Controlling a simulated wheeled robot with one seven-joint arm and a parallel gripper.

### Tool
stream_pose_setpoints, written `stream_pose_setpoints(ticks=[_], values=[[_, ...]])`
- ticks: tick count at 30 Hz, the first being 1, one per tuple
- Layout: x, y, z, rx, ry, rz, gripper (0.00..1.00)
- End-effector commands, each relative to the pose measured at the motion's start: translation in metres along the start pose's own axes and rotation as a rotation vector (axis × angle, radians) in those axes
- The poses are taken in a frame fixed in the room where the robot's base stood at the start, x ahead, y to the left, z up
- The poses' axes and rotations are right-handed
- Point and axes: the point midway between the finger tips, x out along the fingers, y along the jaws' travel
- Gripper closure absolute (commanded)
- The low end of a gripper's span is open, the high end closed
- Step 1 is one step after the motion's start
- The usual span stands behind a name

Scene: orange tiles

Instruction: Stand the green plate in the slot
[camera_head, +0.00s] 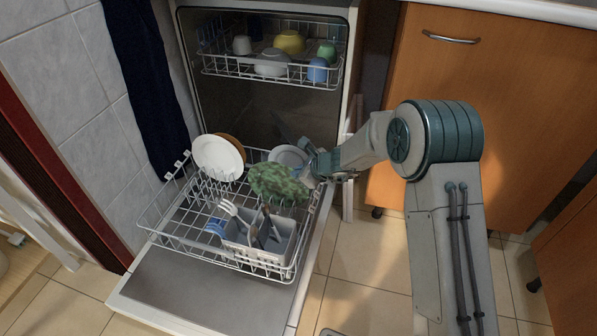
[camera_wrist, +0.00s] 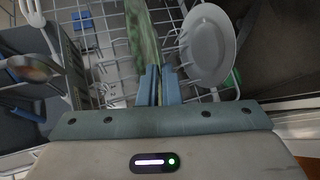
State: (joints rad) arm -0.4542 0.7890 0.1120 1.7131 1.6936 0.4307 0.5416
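The green plate (camera_head: 278,181) has a mottled pattern and is over the lower dishwasher rack (camera_head: 160,228), between the white plates and the cutlery basket. My gripper (camera_head: 318,168) comes from the right and is shut on the plate's right edge. In the wrist view, the green plate (camera_wrist: 143,38) is seen nearly edge-on, running up from between the blue fingertips of my gripper (camera_wrist: 158,84). The rack's wire slots show beside it. I cannot tell whether the plate's lower edge sits between the wires or hangs above them.
A white plate (camera_head: 217,157) stands at the rack's back left with a brown one (camera_head: 236,146) behind it. A pale plate (camera_head: 287,155) stands close behind the green plate; it also shows in the wrist view (camera_wrist: 207,45). A grey cutlery basket (camera_head: 262,243) stands in front. The upper rack (camera_head: 270,72) holds bowls and cups.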

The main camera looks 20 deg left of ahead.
Motion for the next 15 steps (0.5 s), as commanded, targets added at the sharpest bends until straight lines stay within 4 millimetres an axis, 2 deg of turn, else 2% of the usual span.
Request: stream_pose_setpoints(ticks=[8, 9, 11, 15], values=[[0.0049, 0.0015, -0.0044, 0.0, -0.002, -0.001, 1.0], [0.004, 0.0011, -0.0035, -0.001, -0.002, -0.001, 0.88], [0.0039, 0.0011, -0.0034, 0.0, -0.002, -0.001, 0.71], [0.004, 0.0012, -0.0039, 0.0, -0.001, -0.001, 0.7]])
